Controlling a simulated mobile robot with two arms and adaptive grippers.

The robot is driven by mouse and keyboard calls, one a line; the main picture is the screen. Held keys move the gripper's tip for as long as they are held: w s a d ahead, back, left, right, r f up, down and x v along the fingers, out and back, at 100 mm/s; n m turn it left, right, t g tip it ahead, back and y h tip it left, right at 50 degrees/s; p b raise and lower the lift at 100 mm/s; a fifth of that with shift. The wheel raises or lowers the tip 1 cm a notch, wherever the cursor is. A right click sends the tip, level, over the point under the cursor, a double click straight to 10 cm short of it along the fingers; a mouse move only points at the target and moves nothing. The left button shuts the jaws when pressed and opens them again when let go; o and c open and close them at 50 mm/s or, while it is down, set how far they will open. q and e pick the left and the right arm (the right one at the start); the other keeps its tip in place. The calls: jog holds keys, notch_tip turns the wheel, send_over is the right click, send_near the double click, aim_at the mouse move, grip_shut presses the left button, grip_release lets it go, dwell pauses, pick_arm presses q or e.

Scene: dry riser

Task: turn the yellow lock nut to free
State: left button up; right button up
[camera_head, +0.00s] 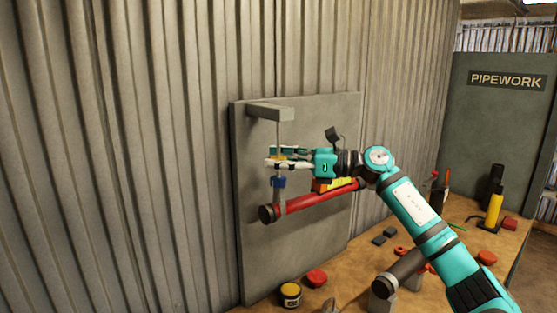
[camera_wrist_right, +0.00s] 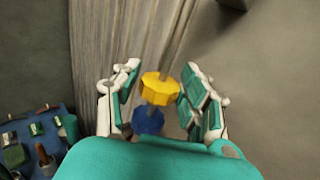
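The yellow lock nut (camera_wrist_right: 160,86) sits on a thin upright rod, above a blue nut (camera_wrist_right: 148,120) in the right wrist view. In the head view the blue nut (camera_head: 278,182) shows below my right gripper (camera_head: 277,158), whose fingers mostly hide the yellow nut. My right gripper (camera_wrist_right: 160,88) has one finger on each side of the yellow nut. The right finger looks very close to it; a small gap shows on the left, so the fingers look open around it. My left gripper is out of view.
A grey bracket (camera_head: 270,111) juts out above the gripper from a grey backboard (camera_head: 325,115). A red pipe (camera_head: 320,199) with a dark end runs below. The wooden bench (camera_head: 340,285) holds a yellow-banded jar (camera_head: 290,294), a red cap (camera_head: 316,278) and a grey pipe (camera_head: 405,266).

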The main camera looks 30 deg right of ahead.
grip_shut()
jog(key=shift+w+r+n+g+y+p, duration=0.15)
jog(key=shift+n+g+y+p, duration=0.2)
jog(key=shift+n+g+y, duration=0.4)
jog(key=shift+s+r+n+g+y+p, duration=0.1)
jog(key=shift+n+g+y+p, duration=0.35)
jog(key=shift+g, duration=0.4)
jog(key=shift+n+g+y+p, duration=0.3)
jog(key=shift+n+g+y, duration=0.2)
jog(key=shift+n+g, duration=0.4)
jog(key=shift+f+n+g+y+p, duration=0.2)
jog(key=shift+n+g+y+p, duration=0.3)
jog(key=shift+g, duration=0.6)
jog(key=shift+o, duration=2)
grip_release()
jog(key=shift+d, duration=0.15)
